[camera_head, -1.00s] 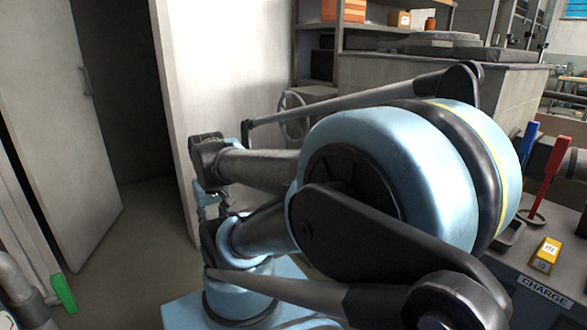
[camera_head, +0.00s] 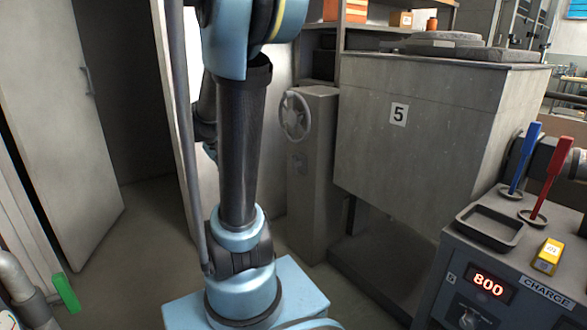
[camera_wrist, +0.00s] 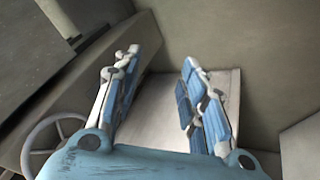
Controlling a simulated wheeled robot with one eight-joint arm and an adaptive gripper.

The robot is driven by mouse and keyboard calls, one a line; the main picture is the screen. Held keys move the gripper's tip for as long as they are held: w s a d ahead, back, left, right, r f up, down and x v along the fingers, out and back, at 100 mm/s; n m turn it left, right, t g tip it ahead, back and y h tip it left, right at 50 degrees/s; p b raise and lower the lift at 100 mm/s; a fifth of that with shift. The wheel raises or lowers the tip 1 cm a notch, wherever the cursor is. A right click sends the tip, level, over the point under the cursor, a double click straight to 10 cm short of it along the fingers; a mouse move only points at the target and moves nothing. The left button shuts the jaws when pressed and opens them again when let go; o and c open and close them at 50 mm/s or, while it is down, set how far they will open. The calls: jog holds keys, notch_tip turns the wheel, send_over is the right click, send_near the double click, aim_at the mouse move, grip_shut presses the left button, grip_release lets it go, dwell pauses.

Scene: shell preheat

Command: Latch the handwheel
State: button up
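The handwheel (camera_head: 295,116) is a grey spoked wheel on the upper front of a grey pedestal (camera_head: 313,190), in the middle of the head view. In the wrist view the handwheel (camera_wrist: 50,140) shows at the lower left, partly cut by the frame edge and my gripper's body. My gripper (camera_wrist: 160,75) has two blue-padded fingers spread apart, with nothing between them. It is beside the handwheel and not touching it in the wrist view. In the head view my gripper is out of sight. No latch can be made out.
A large grey tank marked 5 (camera_head: 398,114) stands right of the pedestal. At the lower right is a control console (camera_head: 500,250) with an 800 display, a blue lever (camera_head: 525,157), a red lever (camera_head: 551,178) and a yellow block (camera_head: 548,255). A door (camera_head: 55,110) stands at the left.

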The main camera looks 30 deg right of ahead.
jog(key=w+d+f+m+h, duration=0.2)
jog(key=w+d+m+h, duration=0.25)
jog(key=w+d, duration=0.9)
jog(key=m+g+h, duration=0.2)
jog(key=m+h, duration=0.2)
jog(key=m, duration=0.2)
send_near(294, 165)
jog(key=x, duration=0.7)
jog(key=w+x, duration=0.1)
jog(key=x, duration=0.3)
jog(key=shift+w+a+f, duration=0.1)
jog(key=shift+a+f, duration=0.05)
jog(key=shift+f, duration=0.05)
grip_shut()
